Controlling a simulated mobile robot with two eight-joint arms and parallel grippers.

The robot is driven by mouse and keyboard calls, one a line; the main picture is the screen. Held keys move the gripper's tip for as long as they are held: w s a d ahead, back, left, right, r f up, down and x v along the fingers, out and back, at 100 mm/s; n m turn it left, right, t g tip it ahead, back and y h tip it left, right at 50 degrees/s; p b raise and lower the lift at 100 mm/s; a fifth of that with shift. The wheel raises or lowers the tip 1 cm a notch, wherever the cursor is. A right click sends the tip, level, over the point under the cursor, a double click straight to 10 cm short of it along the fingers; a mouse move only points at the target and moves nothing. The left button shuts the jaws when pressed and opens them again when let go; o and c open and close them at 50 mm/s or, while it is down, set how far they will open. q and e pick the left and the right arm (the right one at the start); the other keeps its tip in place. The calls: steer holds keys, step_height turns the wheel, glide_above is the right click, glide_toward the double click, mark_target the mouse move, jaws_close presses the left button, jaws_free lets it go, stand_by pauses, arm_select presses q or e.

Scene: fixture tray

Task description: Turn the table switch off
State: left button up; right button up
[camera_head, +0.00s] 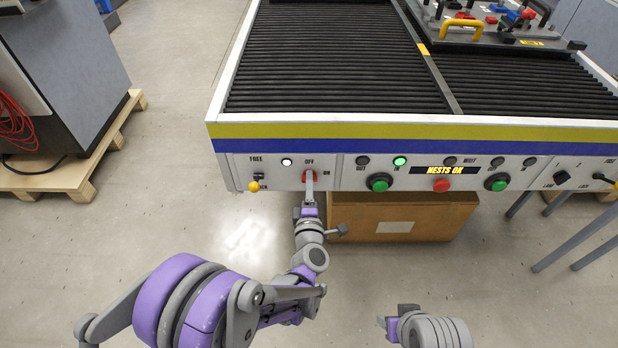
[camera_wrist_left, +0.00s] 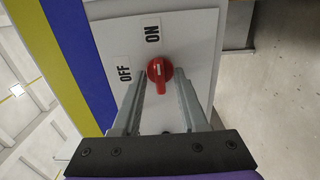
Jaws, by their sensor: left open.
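The table switch is a red rotary knob (camera_wrist_left: 159,70) on a white plate in the left wrist view, with an OFF label (camera_wrist_left: 125,74) to its left and an ON label (camera_wrist_left: 153,34) above it. Its raised grip runs roughly up and down there, in line with ON. In the head view the red knob (camera_head: 309,173) sits on the table's front panel, partly hidden by my left gripper (camera_head: 310,181). In the left wrist view my left gripper (camera_wrist_left: 160,77) is open, its fingertips on either side of the knob with visible gaps. My right gripper (camera_head: 394,322) is low in the head view, away from the panel.
The front panel also carries a yellow-knobbed FREE switch (camera_head: 255,186), a white lamp (camera_head: 286,162), green buttons (camera_head: 379,182) and a red button (camera_head: 441,185). A roller table (camera_head: 330,60) lies above. A brown box (camera_head: 400,215) stands below.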

arm_select(q)
steer(key=shift+c, duration=0.3)
jaws_close()
steer(key=n, duration=0.5)
steer(key=shift+n+b, duration=0.35)
steer(key=shift+n, duration=0.05)
